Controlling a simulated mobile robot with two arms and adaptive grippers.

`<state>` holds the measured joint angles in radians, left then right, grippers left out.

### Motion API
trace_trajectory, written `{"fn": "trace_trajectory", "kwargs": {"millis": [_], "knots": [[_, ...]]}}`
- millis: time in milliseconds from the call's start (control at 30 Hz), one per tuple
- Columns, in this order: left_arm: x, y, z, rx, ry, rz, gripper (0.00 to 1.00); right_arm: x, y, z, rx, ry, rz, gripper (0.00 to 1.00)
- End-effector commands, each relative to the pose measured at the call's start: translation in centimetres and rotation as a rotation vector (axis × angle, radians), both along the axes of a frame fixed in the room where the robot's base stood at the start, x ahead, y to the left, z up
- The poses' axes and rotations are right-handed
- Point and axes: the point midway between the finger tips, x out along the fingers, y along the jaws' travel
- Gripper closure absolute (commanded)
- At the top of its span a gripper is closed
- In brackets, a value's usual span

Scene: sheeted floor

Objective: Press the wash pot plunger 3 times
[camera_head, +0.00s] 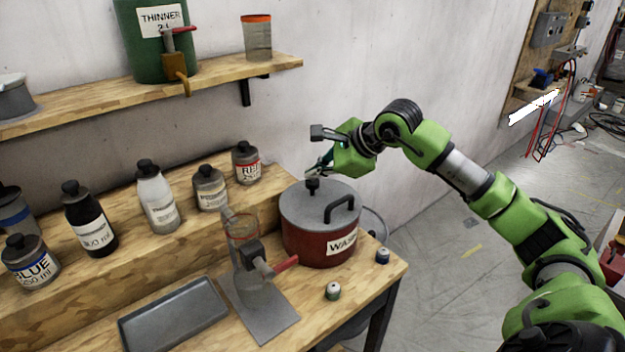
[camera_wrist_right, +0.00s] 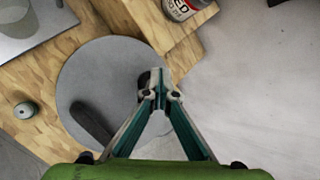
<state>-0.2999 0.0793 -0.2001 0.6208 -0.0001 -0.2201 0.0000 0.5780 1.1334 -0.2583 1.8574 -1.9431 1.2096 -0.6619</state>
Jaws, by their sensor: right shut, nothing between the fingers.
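The wash pot (camera_head: 305,241) is a red pot with a grey lid and a white label, standing at the right end of the workbench. Its lid has a black arched handle (camera_head: 343,207) and a short black plunger knob (camera_head: 313,184). My right gripper (camera_head: 313,172) is shut and empty, close above the plunger. In the right wrist view, the shut fingertips (camera_wrist_right: 160,92) lie over the right edge of the round grey lid (camera_wrist_right: 95,70), and the dark knob (camera_wrist_right: 144,80) shows partly behind them. I cannot tell whether they touch. My left gripper is not in view.
A clear cup on a stand with a red-handled valve (camera_head: 285,264) stands left of the pot. Small capped jars (camera_head: 333,291) sit in front, and a grey tray (camera_head: 175,315) lies further left. Bottles (camera_head: 157,198) line the raised step. A shelf (camera_head: 215,78) hangs above.

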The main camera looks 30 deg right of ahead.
Motion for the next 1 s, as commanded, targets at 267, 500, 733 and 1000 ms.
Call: {"fn": "trace_trajectory", "kwargs": {"millis": [267, 500, 733, 1000], "knots": [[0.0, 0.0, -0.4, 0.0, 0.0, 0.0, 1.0, -0.1, 0.0, -0.6, -0.001, 0.004, 0.0, 1.0], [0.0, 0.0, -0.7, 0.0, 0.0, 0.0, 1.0, -0.1, 0.0, -0.9, -0.001, 0.005, 0.001, 1.0], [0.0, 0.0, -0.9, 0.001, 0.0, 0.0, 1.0, -0.1, 0.0, -1.2, -0.001, 0.006, -0.001, 1.0], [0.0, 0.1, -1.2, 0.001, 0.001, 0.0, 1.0, -0.1, 0.0, -1.6, -0.001, 0.006, 0.0, 1.0]]}}
